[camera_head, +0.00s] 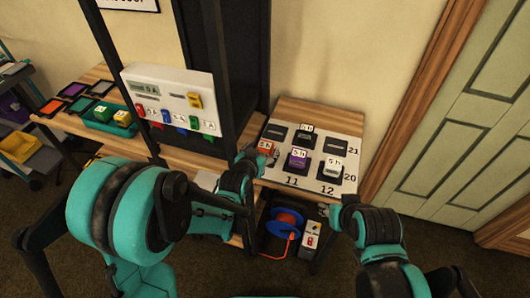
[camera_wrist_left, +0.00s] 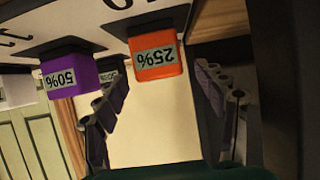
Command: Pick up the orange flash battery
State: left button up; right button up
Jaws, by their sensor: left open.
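The orange flash battery (camera_head: 263,150) stands at the left of the front row on the white numbered board (camera_head: 310,184), partly hidden by my left gripper (camera_head: 257,157). In the left wrist view the orange battery (camera_wrist_left: 156,72), labelled 25%, is upside down in the picture, between the open fingers of my left gripper (camera_wrist_left: 165,97) and beyond their tips. I see no contact. A purple battery (camera_head: 297,161), labelled 50% in the left wrist view (camera_wrist_left: 72,84), stands to its right. My right gripper (camera_head: 331,212) is low at the board's front right; its jaw state is unclear.
A blue and orange reel (camera_head: 285,222) sits below. A teal tray (camera_head: 98,120) is far left.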

aim_at(264, 148)
pick_arm(q)
jog(key=x, duration=0.3)
jog(key=shift+f+b, duration=0.1)
jog(key=shift+b, duration=0.2)
jog(key=c, duration=1.5)
jog(key=shift+c, duration=0.2)
